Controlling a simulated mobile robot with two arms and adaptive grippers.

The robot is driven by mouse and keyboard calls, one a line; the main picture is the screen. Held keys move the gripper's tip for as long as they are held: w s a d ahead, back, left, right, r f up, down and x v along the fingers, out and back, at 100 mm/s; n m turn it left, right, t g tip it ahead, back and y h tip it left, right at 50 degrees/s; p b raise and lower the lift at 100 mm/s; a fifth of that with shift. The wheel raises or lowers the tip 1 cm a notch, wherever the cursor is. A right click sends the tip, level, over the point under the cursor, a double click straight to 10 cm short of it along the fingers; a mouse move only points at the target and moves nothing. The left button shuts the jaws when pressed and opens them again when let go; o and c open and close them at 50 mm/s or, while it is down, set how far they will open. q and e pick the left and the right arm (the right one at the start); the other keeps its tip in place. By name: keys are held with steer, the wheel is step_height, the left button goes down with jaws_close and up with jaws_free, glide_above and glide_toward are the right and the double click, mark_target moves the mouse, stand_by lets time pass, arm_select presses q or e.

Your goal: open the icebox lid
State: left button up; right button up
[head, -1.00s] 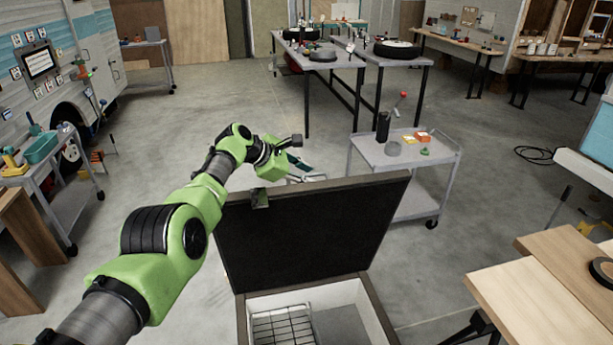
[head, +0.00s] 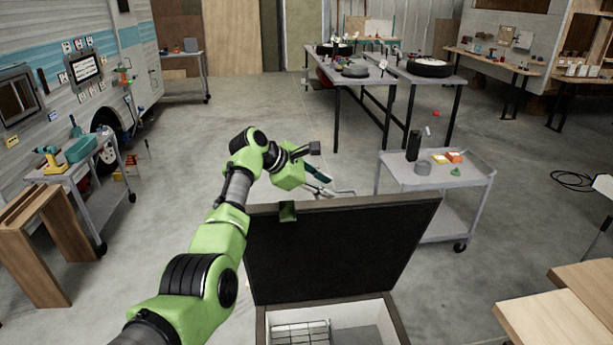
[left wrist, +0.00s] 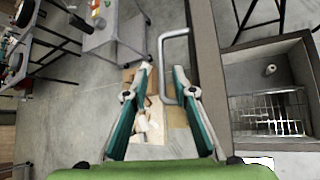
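The icebox lid (head: 340,250) stands raised and upright, its dark inner side facing me in the head view. Below it the icebox (head: 399,318) is open, with its white inside and wire rack (head: 300,333) showing. My left gripper (head: 323,186) is behind the lid's top edge. A metal handle (left wrist: 164,55) on the lid's outer side shows in the left wrist view. There my left gripper (left wrist: 161,72) has its two fingers spread apart, with the handle close by the right finger; I cannot tell if they touch. My right gripper is not in view.
A grey cart (head: 440,172) with small items stands behind the lid at the right. A wooden tabletop (head: 560,310) is at the front right. Another cart (head: 92,180) and a wooden stand (head: 45,240) are at the left. Open floor lies between.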

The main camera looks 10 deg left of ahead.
arm_select(q)
steer(key=v, duration=0.7)
